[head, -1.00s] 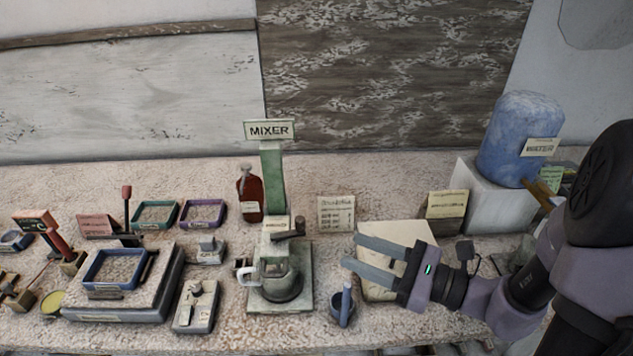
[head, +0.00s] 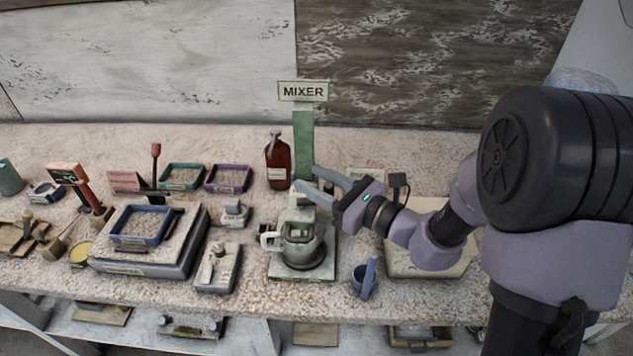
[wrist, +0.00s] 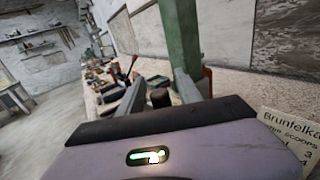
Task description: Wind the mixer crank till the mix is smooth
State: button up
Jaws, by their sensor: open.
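The mixer has a green column (head: 303,135) under a MIXER sign (head: 303,91). A metal jug (head: 302,245) with a pale handle at its left sits upright on the mixer's base. My gripper (head: 307,179) is open in front of the column, above the jug, and its fingers hide most of the crank. In the wrist view, a dark upright knob (wrist: 158,91), seemingly the crank's grip, shows between my open gripper's fingers (wrist: 157,82). I cannot tell whether either finger touches it. The mix inside the jug is not clear. The column also shows in the wrist view (wrist: 180,40).
A brown bottle (head: 278,163) stands just left of the column. A small blue cup (head: 364,279) stands right of the base. A scale with a blue tray (head: 141,226) is at left. A recipe card (wrist: 287,138) stands at right in the wrist view.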

grip_shut()
jog(key=shift+w, duration=0.1)
jog(key=n+g, duration=0.1)
jog(key=n+g+y, duration=0.2)
jog(key=shift+w+a+g, duration=0.3)
jog(key=shift+g, duration=0.1)
jog(key=n+g, duration=0.1)
jog(key=g+y, duration=0.1)
jog(key=n+g, duration=0.1)
jog(key=g, duration=0.1)
jog(key=shift+w+a+n+p, duration=0.25)
jog(key=shift+a+n+p, duration=0.05)
jog(key=shift+a+p, duration=0.1)
jog(key=n+g, duration=0.1)
jog(key=g, duration=0.1)
jog(key=a+n+g+p, duration=0.1)
jog(key=n+g, duration=0.1)
jog(key=g, duration=0.1)
jog(key=shift+w+a+g, duration=0.1)
jog(key=shift+w+g, duration=0.05)
jog(key=shift+g, duration=0.15)
jog(key=shift+a+n+g+h+p, duration=0.2)
jog(key=shift+a+n+g+p, duration=0.1)
jog(key=shift+n+g, duration=0.65)
jog(key=shift+a+n+g+h+p, duration=0.25)
jog(key=shift+n+g, duration=0.4)
jog(key=shift+g, duration=0.5)
jog(key=shift+g, duration=0.3)
